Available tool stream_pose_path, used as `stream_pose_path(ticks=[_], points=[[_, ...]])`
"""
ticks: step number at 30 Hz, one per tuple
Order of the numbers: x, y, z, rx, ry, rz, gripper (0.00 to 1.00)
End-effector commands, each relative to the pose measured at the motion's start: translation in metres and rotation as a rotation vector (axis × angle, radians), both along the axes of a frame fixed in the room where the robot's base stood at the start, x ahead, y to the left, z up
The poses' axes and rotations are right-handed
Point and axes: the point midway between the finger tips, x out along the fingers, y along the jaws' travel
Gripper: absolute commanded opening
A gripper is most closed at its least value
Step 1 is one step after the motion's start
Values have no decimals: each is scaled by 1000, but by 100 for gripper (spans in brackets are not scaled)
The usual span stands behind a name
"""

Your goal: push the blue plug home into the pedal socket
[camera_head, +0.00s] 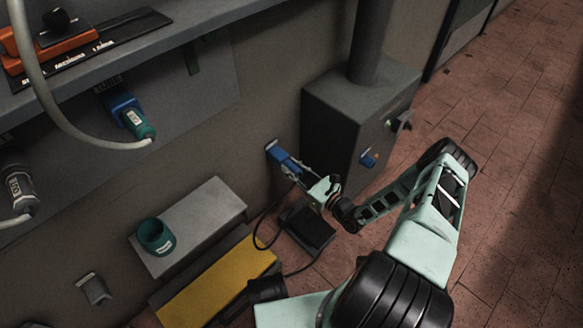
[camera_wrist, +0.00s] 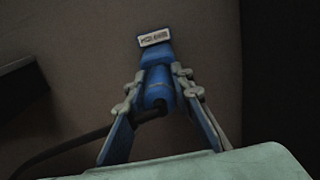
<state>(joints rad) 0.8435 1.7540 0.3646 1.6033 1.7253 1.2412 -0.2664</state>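The blue plug (camera_wrist: 156,88) sits between the two fingers of my gripper (camera_wrist: 158,76), which is shut on its sides. A black cable runs from its rear to the lower left. The plug's front meets the blue pedal socket (camera_wrist: 154,53), which has a white label on top. I cannot tell how deep the plug sits. In the head view my gripper (camera_head: 300,173) reaches the wall left of the grey box, and the socket (camera_head: 275,150) shows just beyond the fingers. The plug is mostly hidden by the fingers there.
A grey box (camera_head: 345,125) with a pipe stands close right of the socket. A black pedal (camera_head: 308,226) and loose cable lie below. A grey bench (camera_head: 205,212) with a teal cup (camera_head: 156,237) and a yellow step (camera_head: 225,282) are at left. Open brick floor lies right.

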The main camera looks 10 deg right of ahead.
Motion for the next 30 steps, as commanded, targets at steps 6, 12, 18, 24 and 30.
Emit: stream_pose_path(ticks=[6,12,18,24,30], points=[[0,0,0,0,0,0,0],[-1,-1,0,0,0,-1,0],[-7,-6,0,-1,1,-2,0],[-14,-9,0,0,0,0,0],[-20,-14,0,1,1,-2,0]])
